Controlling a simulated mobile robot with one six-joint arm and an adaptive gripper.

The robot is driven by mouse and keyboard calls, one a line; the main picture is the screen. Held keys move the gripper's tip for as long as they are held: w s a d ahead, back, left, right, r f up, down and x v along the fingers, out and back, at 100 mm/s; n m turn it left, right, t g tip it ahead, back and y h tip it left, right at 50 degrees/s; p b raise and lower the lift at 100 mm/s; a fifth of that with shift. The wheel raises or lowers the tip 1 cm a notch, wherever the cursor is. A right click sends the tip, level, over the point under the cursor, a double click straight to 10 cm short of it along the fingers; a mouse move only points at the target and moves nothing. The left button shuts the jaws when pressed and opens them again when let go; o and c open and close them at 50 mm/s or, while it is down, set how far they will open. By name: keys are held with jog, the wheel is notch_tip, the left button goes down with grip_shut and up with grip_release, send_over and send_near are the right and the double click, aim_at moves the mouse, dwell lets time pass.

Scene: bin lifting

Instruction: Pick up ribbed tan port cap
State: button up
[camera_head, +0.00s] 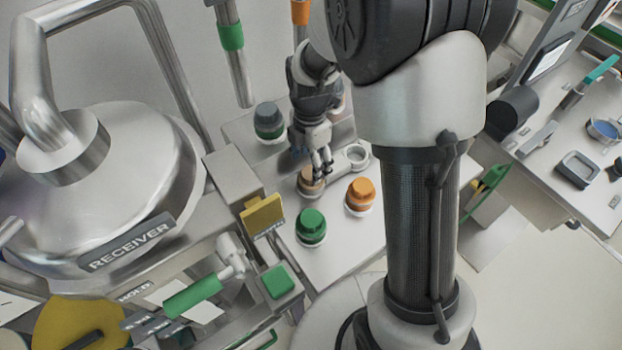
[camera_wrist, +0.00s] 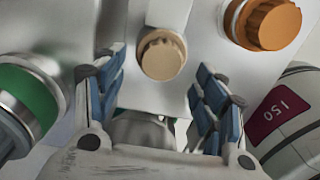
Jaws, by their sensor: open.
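The ribbed tan port cap (camera_wrist: 163,58) stands on a pale panel in the wrist view, ahead of and between my open fingers. In the head view the same tan cap (camera_head: 309,182) sits in the row of caps, partly covered by my fingertips. My gripper (camera_head: 321,164) is open and empty, pointing down right over it. In the wrist view the blue-padded fingers of my gripper (camera_wrist: 157,80) spread to either side, short of the cap. Whether a finger touches the cap cannot be told.
An orange cap (camera_head: 360,194) and a green cap (camera_head: 311,225) stand close by, with an empty ring (camera_head: 353,156) behind. A dark cap with a green band (camera_head: 268,122) is at the back left. A yellow plate (camera_head: 262,216) and the steel receiver (camera_head: 118,160) lie left.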

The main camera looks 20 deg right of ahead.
notch_tip(320, 180, down, 5)
jog(key=shift+d+f+b, duration=0.1)
jog(key=shift+b, duration=1.15)
jog(key=shift+s, duration=0.1)
jog(key=shift+c, duration=0.4)
jog(key=c, duration=0.9)
notch_tip(320, 180, up, 20)
jog(key=p, duration=0.6)
jog(key=shift+p, duration=0.4)
